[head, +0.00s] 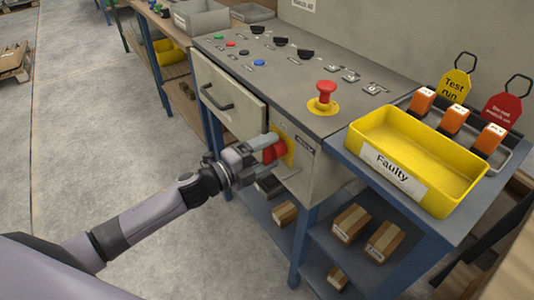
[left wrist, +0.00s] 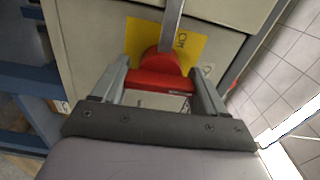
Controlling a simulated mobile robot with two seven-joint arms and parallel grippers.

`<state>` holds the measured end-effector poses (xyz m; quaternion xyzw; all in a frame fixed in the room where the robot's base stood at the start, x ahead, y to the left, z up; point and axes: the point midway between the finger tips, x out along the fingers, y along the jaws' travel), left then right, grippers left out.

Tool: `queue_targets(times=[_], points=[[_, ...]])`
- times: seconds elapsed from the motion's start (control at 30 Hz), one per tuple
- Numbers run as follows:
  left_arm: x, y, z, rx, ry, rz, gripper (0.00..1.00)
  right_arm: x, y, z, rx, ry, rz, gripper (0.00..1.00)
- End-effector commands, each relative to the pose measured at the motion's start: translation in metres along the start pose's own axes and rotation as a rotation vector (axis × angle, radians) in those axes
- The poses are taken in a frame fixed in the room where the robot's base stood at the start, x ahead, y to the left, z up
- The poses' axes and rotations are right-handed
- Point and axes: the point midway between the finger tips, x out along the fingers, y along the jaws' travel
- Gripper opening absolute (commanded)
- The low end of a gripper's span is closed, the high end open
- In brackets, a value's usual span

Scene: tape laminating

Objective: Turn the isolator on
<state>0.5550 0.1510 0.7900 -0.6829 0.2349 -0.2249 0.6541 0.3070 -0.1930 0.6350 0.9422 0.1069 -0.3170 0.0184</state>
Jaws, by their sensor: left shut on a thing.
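The isolator is a red rotary handle (head: 275,152) on a yellow plate (head: 288,146), set in the front face of the grey cabinet. My left gripper (head: 267,150) is shut on the red handle. In the left wrist view the red handle (left wrist: 160,82) lies crosswise between the two fingers of my left gripper (left wrist: 159,72), with one finger at each end. Part of the yellow plate (left wrist: 197,46) shows behind it with partly legible lettering. My right gripper is not in view.
A red emergency-stop button (head: 325,94) stands on the cabinet top (head: 290,98). A drawer with a dark handle (head: 216,98) is left of the isolator. A yellow tray labelled Faulty (head: 395,170) sits at right. Cartons (head: 351,222) lie on a shelf below. The floor at left is clear.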

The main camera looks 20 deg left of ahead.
Motion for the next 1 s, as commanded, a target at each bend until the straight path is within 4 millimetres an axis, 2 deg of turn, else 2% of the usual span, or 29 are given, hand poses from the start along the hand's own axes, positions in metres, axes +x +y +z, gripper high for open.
queue_targets(times=[0.67, 0.7, 0.73, 0.77, 1.0], points=[[-0.0005, 0.0011, -0.0006, 0.064, 0.002, 0.002, 0.18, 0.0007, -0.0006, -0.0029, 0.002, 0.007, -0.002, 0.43], [-0.0005, 0.0011, -0.0006, 0.064, 0.002, 0.002, 0.82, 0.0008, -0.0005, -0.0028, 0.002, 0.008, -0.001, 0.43], [-0.0005, 0.0011, -0.0005, 0.064, 0.002, 0.002, 0.92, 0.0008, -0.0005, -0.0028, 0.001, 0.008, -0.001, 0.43], [-0.0004, 0.001, -0.0005, 0.063, 0.002, 0.002, 0.98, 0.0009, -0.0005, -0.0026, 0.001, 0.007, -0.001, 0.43], [-0.0003, 0.0005, -0.0001, 0.06, 0.001, 0.001, 0.98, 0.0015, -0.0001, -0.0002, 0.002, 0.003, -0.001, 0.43]])
